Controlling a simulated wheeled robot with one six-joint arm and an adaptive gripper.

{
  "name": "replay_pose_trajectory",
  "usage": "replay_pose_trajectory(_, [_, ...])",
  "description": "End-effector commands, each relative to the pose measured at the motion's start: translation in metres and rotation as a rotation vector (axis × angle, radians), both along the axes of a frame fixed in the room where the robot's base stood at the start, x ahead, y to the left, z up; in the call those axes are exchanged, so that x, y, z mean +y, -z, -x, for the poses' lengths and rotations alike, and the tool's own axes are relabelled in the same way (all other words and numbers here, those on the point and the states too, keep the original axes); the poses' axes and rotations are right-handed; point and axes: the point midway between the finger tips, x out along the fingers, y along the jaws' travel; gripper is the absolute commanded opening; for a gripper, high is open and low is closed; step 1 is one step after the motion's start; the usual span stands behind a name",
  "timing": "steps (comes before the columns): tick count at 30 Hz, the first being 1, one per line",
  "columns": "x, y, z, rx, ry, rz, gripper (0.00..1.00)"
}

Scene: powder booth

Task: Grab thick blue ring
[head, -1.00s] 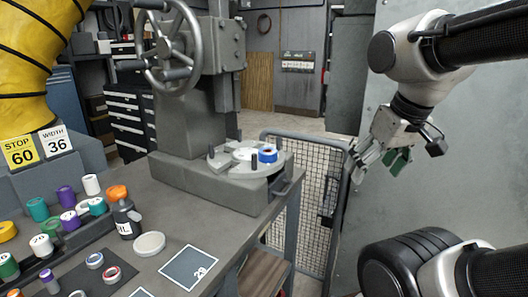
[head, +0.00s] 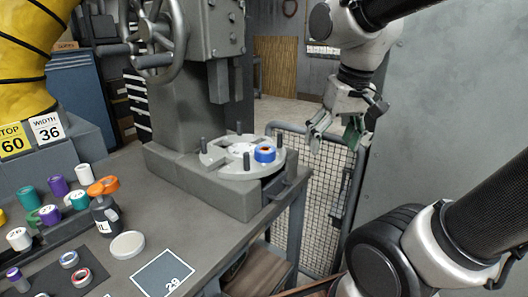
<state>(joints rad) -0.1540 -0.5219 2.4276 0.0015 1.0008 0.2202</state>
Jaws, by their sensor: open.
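A thick blue ring (head: 265,154) with a reddish centre lies on the round grey plate (head: 240,167) of the press, on its right side near the edge. My gripper (head: 334,137) hangs in the air to the right of the plate, above the mesh gate, fingers pointing down and apart, with nothing between them. One finger shows a green inner pad. A clear gap separates my gripper from the ring in the picture.
Short dark pegs (head: 239,127) stand on the plate around the ring. The grey press column and handwheel (head: 155,35) rise behind it. Coloured rolls, a dark bottle (head: 104,215) and smaller rings (head: 69,259) occupy the bench's left. A mesh gate (head: 306,185) stands right of the bench.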

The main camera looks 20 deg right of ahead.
Motion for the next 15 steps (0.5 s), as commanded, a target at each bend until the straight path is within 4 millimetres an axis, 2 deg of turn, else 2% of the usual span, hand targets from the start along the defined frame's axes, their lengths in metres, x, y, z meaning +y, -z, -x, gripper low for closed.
replay_pose_trajectory(8, [0.039,-0.002,-0.048,0.107,0.248,-0.045,0.77])
replay_pose_trajectory(11, [0.057,-0.002,-0.068,0.146,0.410,-0.062,0.77])
replay_pose_trajectory(15, [0.087,-0.003,-0.098,0.196,0.749,-0.088,0.77])
